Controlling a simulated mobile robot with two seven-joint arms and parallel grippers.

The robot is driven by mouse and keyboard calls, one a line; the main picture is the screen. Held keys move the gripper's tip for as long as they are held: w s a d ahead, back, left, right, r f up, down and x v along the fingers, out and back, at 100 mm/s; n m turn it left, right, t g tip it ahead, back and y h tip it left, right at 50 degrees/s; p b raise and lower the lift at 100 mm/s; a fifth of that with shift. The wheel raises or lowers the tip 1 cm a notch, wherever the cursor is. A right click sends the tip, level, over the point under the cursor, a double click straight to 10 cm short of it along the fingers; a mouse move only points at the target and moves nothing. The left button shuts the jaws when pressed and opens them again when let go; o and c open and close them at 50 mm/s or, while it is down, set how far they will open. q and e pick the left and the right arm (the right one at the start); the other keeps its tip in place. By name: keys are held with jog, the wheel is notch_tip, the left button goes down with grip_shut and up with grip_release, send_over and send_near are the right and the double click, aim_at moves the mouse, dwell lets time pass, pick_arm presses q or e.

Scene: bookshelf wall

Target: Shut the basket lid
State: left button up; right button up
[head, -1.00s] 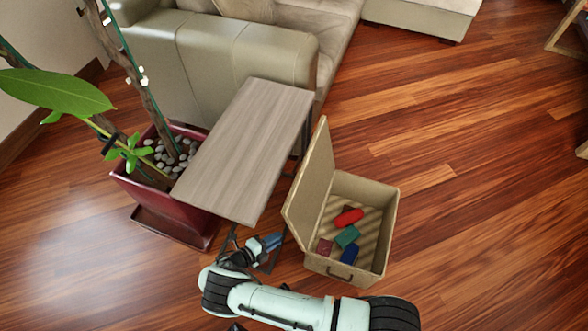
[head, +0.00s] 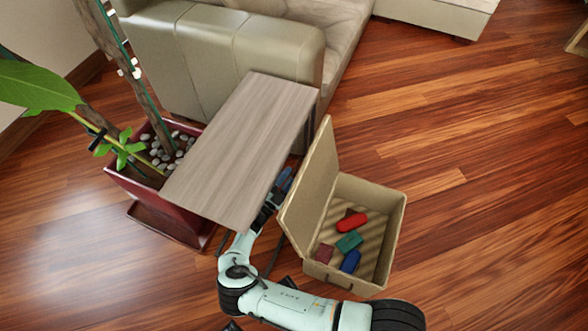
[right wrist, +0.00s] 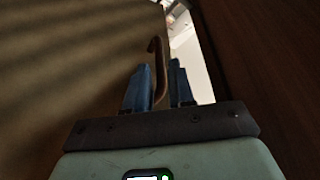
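The tan basket (head: 373,278) stands open on the floor. Its lid (head: 312,187) stands up along the basket's left side, leaning slightly outward. Several items lie inside, among them a red one (head: 352,223), a green one (head: 349,242) and a blue one (head: 350,261). My right gripper (head: 285,181) is left of the lid, on its outer side, close to the table edge. In the right wrist view its two blue fingers (right wrist: 158,75) are apart, with a thin curved brown piece between them; I cannot tell whether they touch it. My left gripper is out of view.
A narrow wooden table (head: 243,140) stands close to the left of the lid, leaving a tight gap. A potted plant (head: 150,200) is left of it and a sofa (head: 230,50) behind. The floor (head: 490,220) right of the basket is clear.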

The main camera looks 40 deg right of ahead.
aim_at(294, 171)
jog(key=shift+x, duration=1.55)
jog(key=shift+c, duration=0.3)
grip_shut()
jog(key=shift+d, duration=0.15)
